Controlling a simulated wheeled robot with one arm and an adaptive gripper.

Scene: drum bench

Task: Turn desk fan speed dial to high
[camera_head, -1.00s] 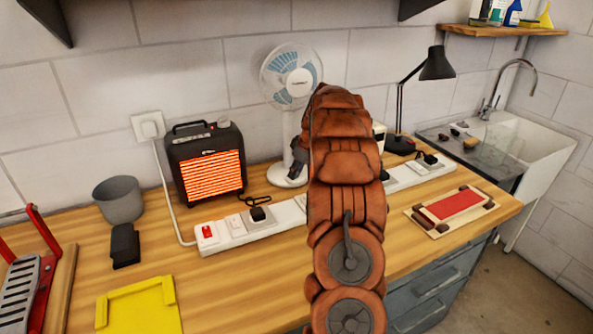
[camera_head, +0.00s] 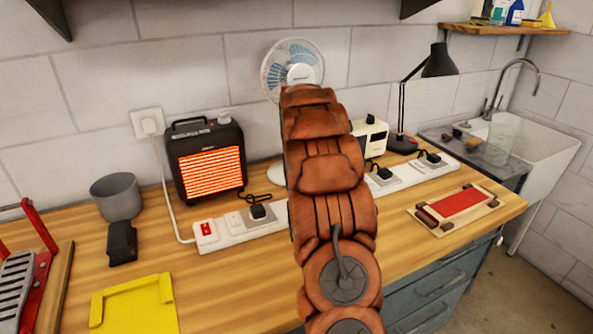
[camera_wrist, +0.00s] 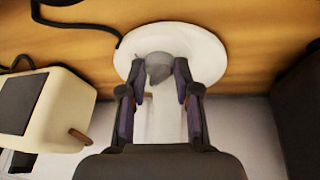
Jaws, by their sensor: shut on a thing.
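The white desk fan (camera_head: 291,68) stands against the wall behind my arm, its blue-bladed head showing above it and its base mostly hidden in the head view. In the wrist view its round white base (camera_wrist: 207,57) lies at the top, with the pale column running down between my fingers. A grey speed dial (camera_wrist: 158,66) shows at the base, between the fingertips. My gripper (camera_wrist: 156,78) is shut on the dial, one finger on each side. My arm hides the gripper in the head view. I cannot read the dial's setting.
A glowing heater (camera_head: 209,162) stands left of the fan and a cream device (camera_head: 371,139) right of it. A white power strip (camera_head: 232,236) with plugs runs in front. A black lamp (camera_head: 437,62) stands farther right.

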